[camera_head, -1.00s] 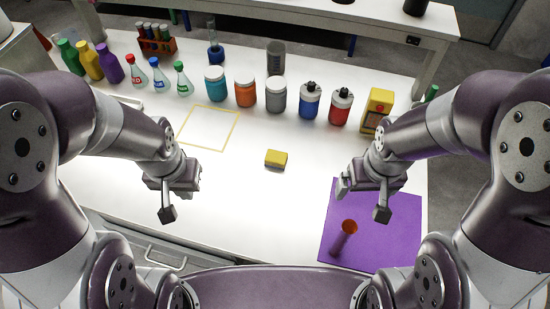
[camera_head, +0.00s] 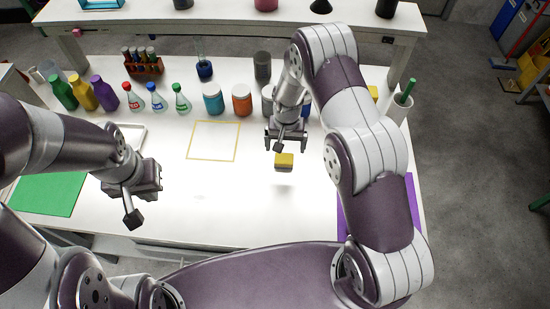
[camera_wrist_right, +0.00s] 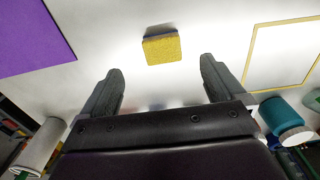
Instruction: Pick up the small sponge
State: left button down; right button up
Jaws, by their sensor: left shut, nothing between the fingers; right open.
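My left gripper (camera_head: 134,215) is shut and empty over the left part of the table, well away from the sponge.
A yellow-outlined square (camera_head: 213,141) lies left of the sponge. Bottles and jars, such as the orange-labelled jar (camera_head: 242,100), line the back. A purple mat (camera_wrist_right: 32,38) lies at the right, a green mat (camera_head: 48,193) at the left. The table front is clear.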

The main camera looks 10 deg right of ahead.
aim_at(284, 158)
jog(key=f, duration=0.2)
jog(key=d+f, duration=0.1)
jog(key=shift+w+d+f+p, duration=0.1)
jog(key=shift+w+f+p, duration=0.15)
jog(key=shift+f+p, duration=0.1)
jog(key=f, duration=0.1)
jog(key=a+f+p, duration=0.1)
jog(key=f+p, duration=0.1)
jog(key=shift+w+a, duration=0.3)
jog(key=shift+w, duration=0.05)
jog(key=shift+s+d+f, duration=0.1)
jog(key=shift+d+f, duration=0.05)
jog(key=shift+f, duration=0.5)
jog(key=shift+d+f, duration=0.1)
jog(key=shift+f, duration=0.5)
jog(key=shift+d+f, duration=0.15)
jog(key=shift+f, duration=0.1)
jog(key=shift+a, duration=0.2)
jog(key=c, duration=1)
jog(key=shift+d, duration=0.1)
jog(key=shift+c, duration=0.5)
pick_arm(q)
jog(key=r, duration=0.3)
jog(key=shift+w+d+r, duration=0.2)
jog(key=shift+w+r, duration=0.05)
jog(key=shift+w, duration=0.05)
jog(key=shift+f, duration=0.1)
pick_arm(e)
jog(key=shift+r, duration=0.1)
